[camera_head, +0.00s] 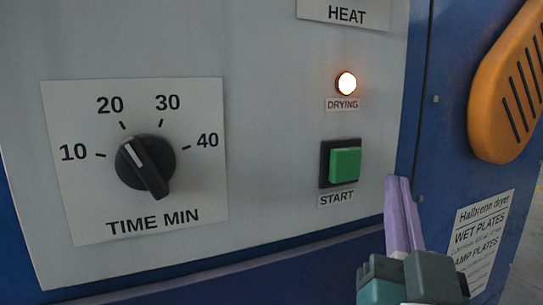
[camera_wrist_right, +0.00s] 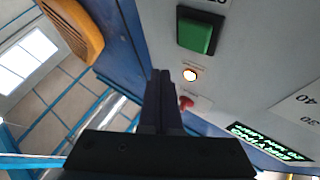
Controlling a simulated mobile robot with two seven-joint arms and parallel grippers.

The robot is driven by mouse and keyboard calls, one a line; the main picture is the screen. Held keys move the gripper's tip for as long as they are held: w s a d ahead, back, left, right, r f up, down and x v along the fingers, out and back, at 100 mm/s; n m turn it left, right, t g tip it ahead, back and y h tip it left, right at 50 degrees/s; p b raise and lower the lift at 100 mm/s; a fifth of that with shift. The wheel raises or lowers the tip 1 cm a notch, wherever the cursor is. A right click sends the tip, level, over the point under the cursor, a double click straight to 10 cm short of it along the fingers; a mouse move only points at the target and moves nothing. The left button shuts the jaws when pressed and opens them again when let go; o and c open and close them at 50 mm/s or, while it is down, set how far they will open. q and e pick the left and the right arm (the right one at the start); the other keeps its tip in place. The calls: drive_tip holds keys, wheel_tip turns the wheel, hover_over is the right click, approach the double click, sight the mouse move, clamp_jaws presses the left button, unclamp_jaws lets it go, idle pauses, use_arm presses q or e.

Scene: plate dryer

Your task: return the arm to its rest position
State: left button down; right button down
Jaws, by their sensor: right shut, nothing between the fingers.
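My right gripper (camera_head: 398,185) is shut and empty, its purple fingers together. In the head view it is at the lower right, just right of and below the green START button (camera_head: 345,165), apart from it in the picture. The DRYING lamp (camera_head: 346,83) above the button glows. The black time knob (camera_head: 145,165) has its white line pointing up and left, between 10 and 20. In the right wrist view the shut fingers (camera_wrist_right: 162,75) point up the picture, with the green button (camera_wrist_right: 195,36) and lit lamp (camera_wrist_right: 190,75) beyond them. My left gripper is not in view.
The grey panel (camera_head: 270,120) is set in a blue housing (camera_head: 450,130). An orange slotted part (camera_head: 508,85) sticks out at the right, near my right arm's side.

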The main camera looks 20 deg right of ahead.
sight(337, 155)
idle(0.4)
drive_tip(key=a+r+n+g+y+p, duration=0.45)
drive_tip(key=a+n+y+p, duration=0.75)
drive_tip(key=y+p, duration=0.3)
drive_tip(key=s+d+r+g+h+p, duration=0.1)
drive_tip(key=s+d+g+p, duration=0.1)
drive_tip(key=s+g+p, duration=0.3)
drive_tip(key=s+d+r+m+g+p, duration=0.1)
drive_tip(key=s+d+g, duration=0.15)
drive_tip(key=s, duration=0.55)
drive_tip(key=s+d+r+g+h+p, duration=0.1)
drive_tip(key=s+d+g+p, duration=0.1)
drive_tip(key=s+g+p, duration=0.3)
drive_tip(key=w+p+v, duration=0.2)
drive_tip(key=p+v, duration=0.9)
drive_tip(key=w+r+p+v, duration=0.1)
drive_tip(key=w+p+v, duration=0.2)
drive_tip(key=p+v, duration=0.8)
drive_tip(key=w+r+p+v, duration=0.1)
drive_tip(key=w+p+v, duration=0.2)
drive_tip(key=p+v, duration=0.9)
drive_tip(key=shift+s+a+r+t, duration=0.3)
drive_tip(key=shift+a+t, duration=0.1)
